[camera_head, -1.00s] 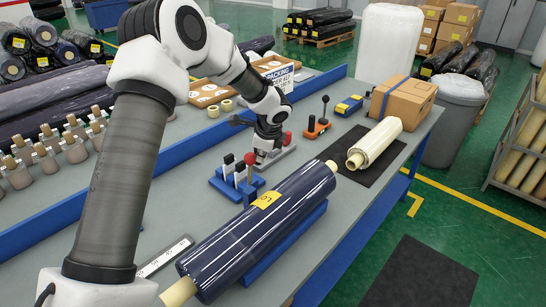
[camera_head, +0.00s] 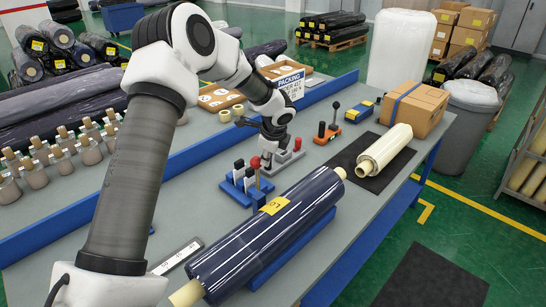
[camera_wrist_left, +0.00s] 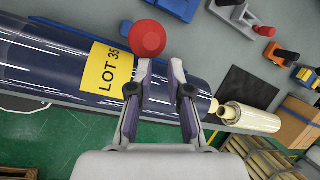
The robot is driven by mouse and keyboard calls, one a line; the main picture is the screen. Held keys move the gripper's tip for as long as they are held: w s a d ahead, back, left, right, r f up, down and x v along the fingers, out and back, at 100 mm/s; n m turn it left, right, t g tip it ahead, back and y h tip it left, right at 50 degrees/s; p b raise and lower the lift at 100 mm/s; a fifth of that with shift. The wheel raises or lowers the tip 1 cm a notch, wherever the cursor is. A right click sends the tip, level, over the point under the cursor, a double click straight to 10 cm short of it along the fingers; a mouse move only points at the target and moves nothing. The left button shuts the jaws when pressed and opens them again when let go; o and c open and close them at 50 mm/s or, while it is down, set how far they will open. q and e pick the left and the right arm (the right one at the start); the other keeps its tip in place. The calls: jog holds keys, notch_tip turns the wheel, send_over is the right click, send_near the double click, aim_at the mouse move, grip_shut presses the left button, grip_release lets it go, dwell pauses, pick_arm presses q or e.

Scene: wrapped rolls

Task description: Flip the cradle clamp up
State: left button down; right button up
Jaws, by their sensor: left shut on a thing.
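The cradle clamp's red ball knob (camera_wrist_left: 148,39) is at the fingertips of my left gripper (camera_wrist_left: 161,66) in the left wrist view. The knob (camera_head: 255,162) also shows in the head view, beside the dark blue wrapped roll (camera_head: 240,262). The roll has a yellow "LOT" label and lies on a blue cradle (camera_head: 322,228). My left gripper (camera_head: 266,158) reaches down behind the roll and is shut on the clamp at its knob end. The fingers hide where they touch, and the clamp's lower part is hard to make out. My right gripper is not in view.
A grey lever fixture (camera_head: 287,160) is just behind. A cream roll (camera_head: 384,148) on a black mat (camera_head: 372,180) and a cardboard box (camera_head: 412,106) are to the right.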

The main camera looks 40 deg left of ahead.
pick_arm(q)
jog(key=shift+w+a+r, duration=0.15)
jog(key=shift+a+r, duration=0.15)
jog(key=shift+r, duration=0.15)
jog(key=d+v, duration=0.1)
jog(key=v, duration=1)
